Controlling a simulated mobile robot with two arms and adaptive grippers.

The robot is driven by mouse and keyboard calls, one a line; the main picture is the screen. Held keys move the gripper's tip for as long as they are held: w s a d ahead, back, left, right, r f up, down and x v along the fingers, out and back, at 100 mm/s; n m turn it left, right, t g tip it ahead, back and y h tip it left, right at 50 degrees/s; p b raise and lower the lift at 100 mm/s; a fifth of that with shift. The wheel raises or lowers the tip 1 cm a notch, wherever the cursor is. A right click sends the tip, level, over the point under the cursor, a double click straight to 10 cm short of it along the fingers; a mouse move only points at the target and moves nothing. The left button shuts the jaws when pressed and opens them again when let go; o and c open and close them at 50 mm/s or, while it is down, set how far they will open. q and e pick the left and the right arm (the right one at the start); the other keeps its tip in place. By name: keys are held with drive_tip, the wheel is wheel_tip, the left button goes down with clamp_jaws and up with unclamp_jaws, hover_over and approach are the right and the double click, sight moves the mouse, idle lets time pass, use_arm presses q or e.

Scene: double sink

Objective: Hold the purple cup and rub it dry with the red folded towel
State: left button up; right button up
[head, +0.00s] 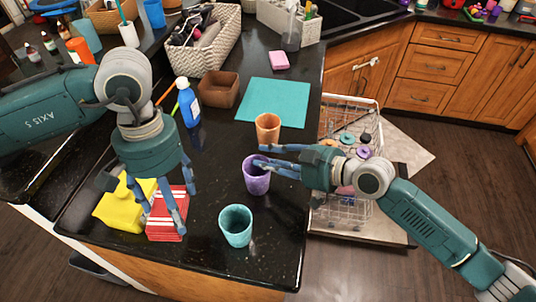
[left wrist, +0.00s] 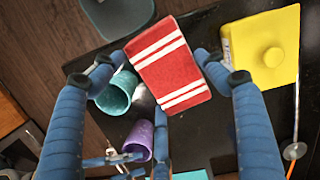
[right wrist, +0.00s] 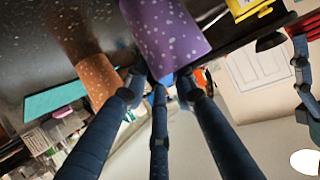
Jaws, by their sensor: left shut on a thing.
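The purple speckled cup (head: 257,178) stands upright on the black counter. It also shows in the right wrist view (right wrist: 168,35). My right gripper (head: 267,160) is at the cup's rim with its fingers apart; I cannot tell whether they touch it. The red folded towel (head: 166,222), with white stripes, lies near the counter's front left. My left gripper (head: 166,207) points down with its fingers shut on the towel's sides. The towel fills the space between the fingers in the left wrist view (left wrist: 168,68).
A teal cup (head: 236,226) stands in front of the purple cup, an orange cup (head: 268,128) behind it. A yellow object (head: 118,210) lies beside the towel. A blue bottle (head: 188,105) and teal mat (head: 275,102) are farther back. An open dishwasher rack (head: 345,205) is right.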

drive_tip(key=shift+w+a+f, duration=0.1)
drive_tip(key=shift+a, duration=0.05)
clamp_jaws()
idle(0.6)
drive_tip(key=shift+c, duration=1.3)
unclamp_jaws()
clamp_jaws()
